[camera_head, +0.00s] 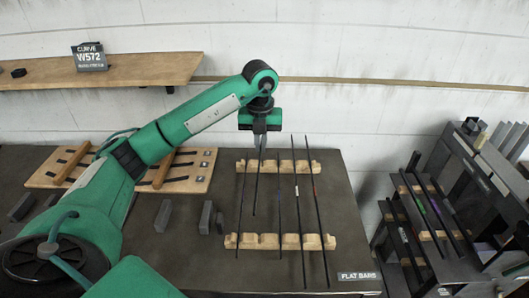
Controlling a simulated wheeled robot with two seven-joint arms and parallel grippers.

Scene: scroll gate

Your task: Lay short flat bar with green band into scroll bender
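Several thin dark flat bars (281,210) lie on two notched wooden rests on the dark table. One shorter bar (255,190) runs down from beneath my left gripper (260,146) and ends short of the front rest. I cannot make out a green band on it. The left gripper points down over the rear rest, at the far end of that bar. Its fingers are too small to tell whether they are shut on it. My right gripper is out of view. I cannot clearly identify the scroll bender.
The rear rest (308,167) and front rest (266,242) stand behind a "FLAT BARS" label (358,276). A wooden board (200,183) and dark blocks (163,216) lie to the left. A dark rack (437,228) with more bars stands at right.

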